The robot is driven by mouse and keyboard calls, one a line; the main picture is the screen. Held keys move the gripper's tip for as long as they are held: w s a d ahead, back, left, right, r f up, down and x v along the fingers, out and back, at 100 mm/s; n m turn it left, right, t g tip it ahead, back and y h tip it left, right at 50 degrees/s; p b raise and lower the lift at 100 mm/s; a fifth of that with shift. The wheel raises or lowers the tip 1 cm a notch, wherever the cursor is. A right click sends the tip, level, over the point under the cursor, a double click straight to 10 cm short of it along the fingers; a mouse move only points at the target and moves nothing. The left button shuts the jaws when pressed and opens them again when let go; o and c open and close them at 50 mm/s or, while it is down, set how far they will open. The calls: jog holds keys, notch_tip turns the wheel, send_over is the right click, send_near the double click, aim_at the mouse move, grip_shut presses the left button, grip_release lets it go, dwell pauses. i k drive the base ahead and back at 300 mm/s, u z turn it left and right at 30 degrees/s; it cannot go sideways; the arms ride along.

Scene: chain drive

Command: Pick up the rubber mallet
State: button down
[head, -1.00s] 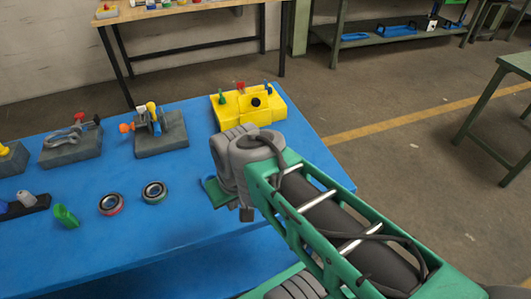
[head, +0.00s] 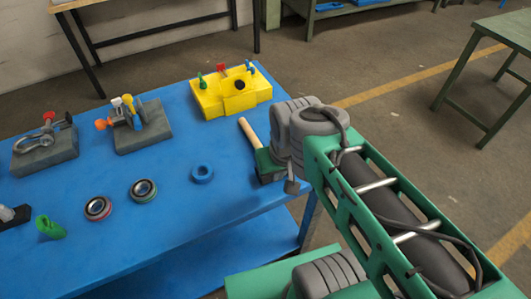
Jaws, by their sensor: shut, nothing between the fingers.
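The rubber mallet (head: 248,132) lies on the blue table near its right edge. My gripper (head: 291,186) is over the right edge of the table, right beside the mallet in the picture. The fingers are small and partly hidden by my arm; they are shut and empty. I cannot tell the gap between them and the mallet.
A yellow block fixture (head: 228,98) stands behind the mallet. A blue ring (head: 202,173) and two bearings (head: 143,190) lie to the left. Grey clamp fixtures (head: 144,135) and a green part (head: 50,228) are farther left. The table's blue surface (head: 185,215) is bare in front.

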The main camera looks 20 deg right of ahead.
aim_at(254, 140)
jog(key=u, duration=4)
jog(key=k, duration=2.4)
jog(key=z, duration=1)
jog(key=i, duration=0.45)
jog(key=u, duration=0.1)
